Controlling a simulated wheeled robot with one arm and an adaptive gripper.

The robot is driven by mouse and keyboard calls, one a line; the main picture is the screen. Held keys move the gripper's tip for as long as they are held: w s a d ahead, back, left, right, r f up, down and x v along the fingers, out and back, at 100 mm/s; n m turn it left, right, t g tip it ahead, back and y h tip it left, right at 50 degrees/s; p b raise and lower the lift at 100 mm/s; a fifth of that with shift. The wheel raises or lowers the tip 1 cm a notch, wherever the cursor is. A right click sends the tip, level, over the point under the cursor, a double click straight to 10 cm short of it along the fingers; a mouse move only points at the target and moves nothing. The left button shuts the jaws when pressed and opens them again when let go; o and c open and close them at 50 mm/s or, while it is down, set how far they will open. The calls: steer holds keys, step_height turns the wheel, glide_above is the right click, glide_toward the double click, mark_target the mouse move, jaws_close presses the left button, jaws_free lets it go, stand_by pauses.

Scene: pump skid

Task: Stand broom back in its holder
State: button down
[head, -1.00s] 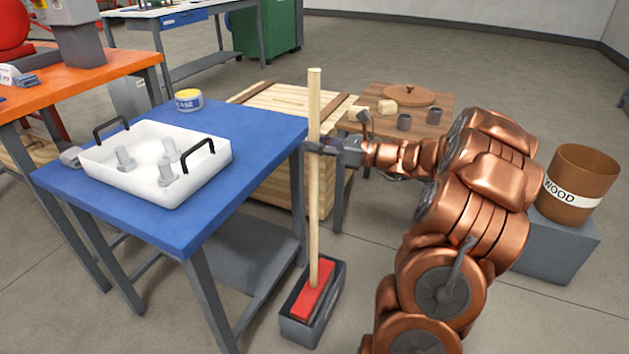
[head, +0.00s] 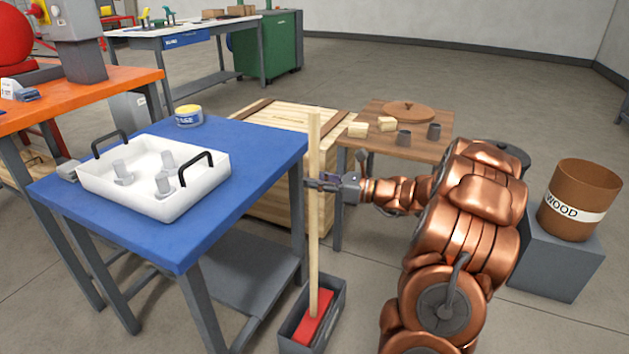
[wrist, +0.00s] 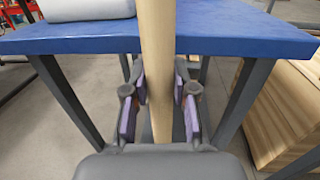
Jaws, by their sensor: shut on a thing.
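The broom has a pale wooden handle (head: 314,215) that stands about upright, and a red head (head: 314,326). The head sits low inside the open top of a dark grey box-shaped holder (head: 335,310) on the floor. My gripper (head: 316,184) is shut on the handle, a little above its middle. In the wrist view, the purple-padded fingers (wrist: 157,108) lie on both sides of the handle (wrist: 158,60). Whether the broom head rests on the holder's bottom is hidden by the holder's walls.
A blue table (head: 235,185) with a white tray (head: 190,208) stands close left of the handle. Behind are a wooden crate (head: 265,125) and a brown table (head: 385,145) with small items. A brown WOOD bin (head: 580,190) on a grey block is at right.

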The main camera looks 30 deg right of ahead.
steer(key=c, duration=0.9)
jaws_free()
steer(key=shift+c, duration=0.2)
steer(key=shift+f, duration=0.1)
steer(key=p+v, duration=0.3)
steer(key=v, duration=0.9)
